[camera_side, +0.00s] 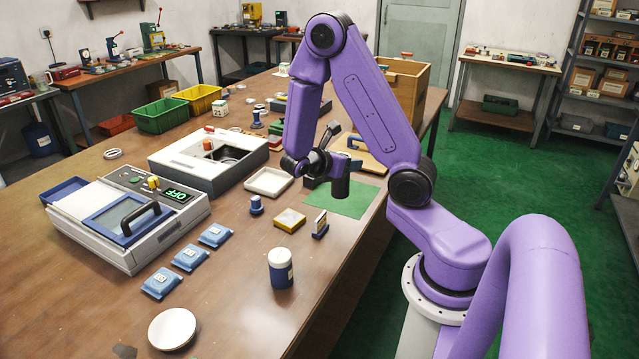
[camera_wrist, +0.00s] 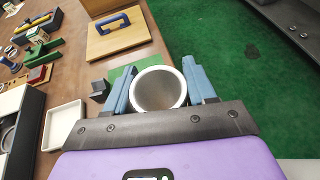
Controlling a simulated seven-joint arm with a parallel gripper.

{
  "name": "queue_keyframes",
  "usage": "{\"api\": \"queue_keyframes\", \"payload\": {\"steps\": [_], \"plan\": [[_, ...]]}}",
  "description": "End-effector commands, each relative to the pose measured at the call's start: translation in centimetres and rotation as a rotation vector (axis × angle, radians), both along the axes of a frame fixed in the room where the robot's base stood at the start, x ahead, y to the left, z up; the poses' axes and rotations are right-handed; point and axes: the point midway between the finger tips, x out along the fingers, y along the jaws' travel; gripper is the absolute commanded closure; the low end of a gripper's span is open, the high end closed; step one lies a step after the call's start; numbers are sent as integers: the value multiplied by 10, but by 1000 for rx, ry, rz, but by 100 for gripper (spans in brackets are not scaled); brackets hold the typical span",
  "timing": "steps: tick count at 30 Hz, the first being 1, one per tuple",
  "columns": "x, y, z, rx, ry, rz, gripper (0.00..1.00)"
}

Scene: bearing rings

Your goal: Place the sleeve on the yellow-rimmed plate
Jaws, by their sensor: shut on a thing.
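The sleeve (camera_wrist: 184,92) is a grey, open-ended tube between the two blue fingers of my gripper (camera_wrist: 157,76) in the wrist view. My gripper is shut on it, and I look into its round opening. In the side view, the dark upright cylinder (camera_side: 340,181) below my wrist appears to be the sleeve, over the green mat (camera_side: 352,203). A small square piece with yellow edges and a paler top (camera_side: 289,220) lies on the table, left of and nearer than the sleeve. It looks like the yellow-rimmed plate; it is apart from the sleeve.
A small block (camera_side: 321,224) stands just right of the yellow-edged piece, and a blue jar (camera_side: 280,268) stands nearer. A white tray (camera_side: 268,181) and a blue-handled board (camera_wrist: 119,40) flank the mat. The front table has bare room.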

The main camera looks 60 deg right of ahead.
Motion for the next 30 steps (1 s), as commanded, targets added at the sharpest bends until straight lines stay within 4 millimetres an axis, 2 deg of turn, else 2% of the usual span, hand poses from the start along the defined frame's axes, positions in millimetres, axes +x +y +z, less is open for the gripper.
{"api": "queue_keyframes", "payload": {"steps": [9,15,20,30], "plan": [[15,60,16,-10,-10,-135,100],[18,83,19,5,-1,-188,100],[34,78,11,6,1,-201,100],[90,52,-16,6,1,-198,100]]}}
